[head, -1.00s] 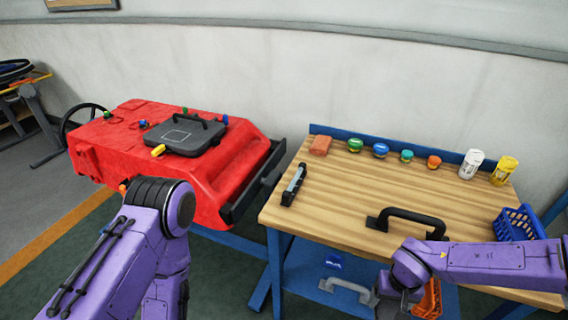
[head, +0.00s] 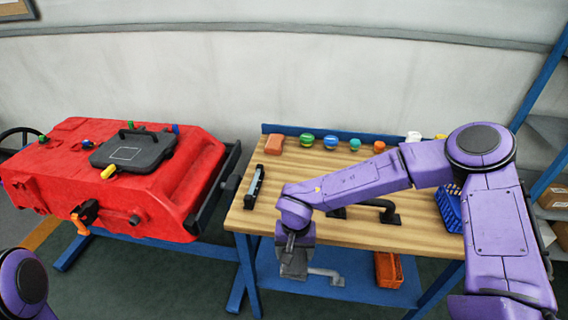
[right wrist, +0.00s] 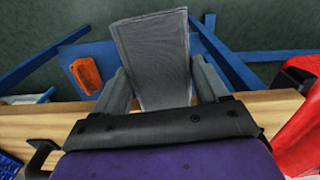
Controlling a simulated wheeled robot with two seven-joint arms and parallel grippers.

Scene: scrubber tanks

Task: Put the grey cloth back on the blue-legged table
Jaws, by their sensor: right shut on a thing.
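The blue-legged table (head: 308,172) has a pale wooden top and stands at the right of the red tank. My right gripper (head: 293,250) hangs in front of the table's front edge, near its left end. In the right wrist view, my right gripper (right wrist: 162,82) is shut on the grey cloth (right wrist: 152,45). The cloth sticks out flat between the two fingers, clear of the tabletop. In the head view the cloth (head: 293,268) is a small grey patch below the gripper. My left gripper is out of view.
On the tabletop are a black-and-grey bar (head: 254,187), a black handle (head: 378,209), a blue basket (head: 448,206) and a back row of a brick-coloured block (head: 274,143), coloured knobs and jars. An orange bin (head: 388,270) sits on the lower shelf. The tabletop's front left is clear.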

